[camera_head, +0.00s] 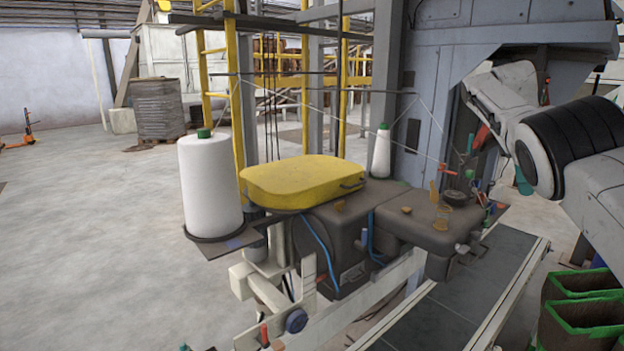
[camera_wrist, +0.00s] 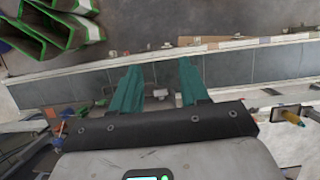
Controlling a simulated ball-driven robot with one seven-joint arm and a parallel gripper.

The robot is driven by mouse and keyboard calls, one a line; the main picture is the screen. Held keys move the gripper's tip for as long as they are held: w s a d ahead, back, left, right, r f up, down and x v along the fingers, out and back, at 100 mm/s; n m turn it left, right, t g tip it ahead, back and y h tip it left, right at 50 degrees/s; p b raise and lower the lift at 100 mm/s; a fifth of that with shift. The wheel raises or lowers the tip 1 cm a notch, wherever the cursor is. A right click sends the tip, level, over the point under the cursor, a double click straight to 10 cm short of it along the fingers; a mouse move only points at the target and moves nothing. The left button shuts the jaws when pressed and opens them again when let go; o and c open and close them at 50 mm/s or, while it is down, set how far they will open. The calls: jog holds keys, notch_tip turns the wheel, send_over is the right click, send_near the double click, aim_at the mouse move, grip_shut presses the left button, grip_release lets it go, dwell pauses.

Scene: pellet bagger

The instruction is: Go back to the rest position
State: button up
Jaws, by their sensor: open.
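My gripper (camera_wrist: 160,66) shows in the wrist view with its two teal fingers apart and nothing between them. It hangs over the dark conveyor belt (camera_wrist: 240,66), with clear space around the fingertips. In the head view my arm comes in from the right edge and bends at a black-banded joint in front of the grey machine frame. The gripper is mostly hidden there; small teal parts show below and left of the arm, and I cannot tell its fingers apart.
The bagger's sewing head with a yellow cover (camera_head: 300,181) stands at centre. A large white thread cone (camera_head: 209,184) is left of it and a smaller one (camera_head: 381,152) behind. The conveyor (camera_head: 470,290) runs below. Green-edged bags (camera_head: 585,318) stand lower right.

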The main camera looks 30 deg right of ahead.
jog(key=w+a+f+n, duration=0.1)
jog(key=w+a+f, duration=0.35)
jog(key=f, duration=0.35)
jog(key=w+a+f+t+b, duration=0.1)
jog(key=w+a+f, duration=0.35)
jog(key=f, duration=0.25)
jog(key=w+a+f+n, duration=0.1)
jog(key=w+a+f, duration=0.2)
jog(key=w+f, duration=0.35)
jog(key=a+f+t+b, duration=0.2)
jog(key=a+f, duration=1.4)
jog(key=f, duration=0.2)
jog(key=s+a+f+m+t+y+b, duration=0.1)
jog(key=s+a+f+m, duration=0.1)
jog(key=s+a+f, duration=1.1)
jog(key=s+a+r+m, duration=0.1)
jog(key=s+a, duration=0.1)
jog(key=s, duration=0.8)
jog(key=s+a+r+m+b, duration=0.1)
jog(key=s+a, duration=0.2)
jog(key=s, duration=0.7)
jog(key=shift+s+r+t+h, duration=0.2)
jog(key=shift+s+t+h, duration=0.1)
jog(key=shift+t, duration=0.1)
